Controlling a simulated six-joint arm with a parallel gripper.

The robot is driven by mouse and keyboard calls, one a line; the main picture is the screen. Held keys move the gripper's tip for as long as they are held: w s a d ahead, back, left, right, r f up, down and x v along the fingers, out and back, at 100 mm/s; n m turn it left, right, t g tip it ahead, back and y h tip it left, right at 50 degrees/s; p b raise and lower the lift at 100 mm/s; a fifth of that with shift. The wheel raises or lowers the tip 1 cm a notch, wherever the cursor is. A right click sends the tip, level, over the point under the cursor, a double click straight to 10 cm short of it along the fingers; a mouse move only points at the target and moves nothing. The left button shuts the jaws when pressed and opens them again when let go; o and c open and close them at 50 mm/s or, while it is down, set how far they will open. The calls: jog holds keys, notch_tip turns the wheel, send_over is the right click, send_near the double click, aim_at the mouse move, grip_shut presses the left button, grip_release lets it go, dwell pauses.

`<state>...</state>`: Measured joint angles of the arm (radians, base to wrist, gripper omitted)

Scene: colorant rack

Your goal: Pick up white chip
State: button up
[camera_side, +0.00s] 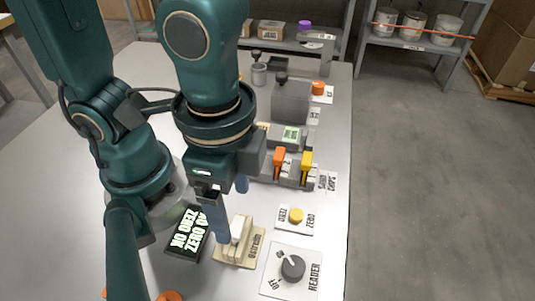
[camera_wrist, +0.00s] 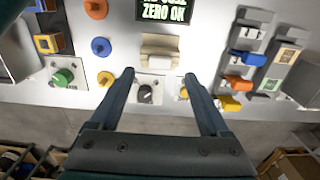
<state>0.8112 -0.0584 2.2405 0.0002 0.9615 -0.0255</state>
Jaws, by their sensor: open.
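A pale, whitish piece that looks like the white chip (camera_side: 238,231) stands in a cream block-shaped holder (camera_side: 246,247) in the side view. In the wrist view the holder (camera_wrist: 159,61) lies just beyond my fingertips, centred between them; the chip's outline is hard to tell from it there. My gripper (camera_side: 232,216) is open and empty, above the holder in the side view. The near finger partly hides the holder. In the wrist view my gripper (camera_wrist: 160,74) shows its two blue fingers wide apart, with nothing between the tips.
A rack holds an orange chip (camera_side: 279,160), a yellow chip (camera_side: 306,166) and a blue chip (camera_wrist: 248,58). A black display (camera_side: 187,235) lies left of the holder. A dial labelled READER (camera_side: 292,267) and a yellow button (camera_side: 296,215) are to its right.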

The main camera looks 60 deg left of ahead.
aim_at(237, 225)
jog(key=shift+f, duration=2.45)
grip_shut()
jog(key=shift+r, duration=0.1)
jog(key=shift+r, duration=0.75)
jog(key=r, duration=0.3)
jog(key=shift+w+a, duration=0.2)
jog(key=shift+a, duration=0.1)
jog(key=w+a+r, duration=0.1)
jog(key=w+a, duration=0.1)
jog(key=a, duration=0.5)
jog(key=w+a+r, duration=0.2)
jog(key=w+a, duration=0.1)
jog(key=a, duration=0.5)
jog(key=shift+w+a+r, duration=0.2)
jog(key=shift+w, duration=0.05)
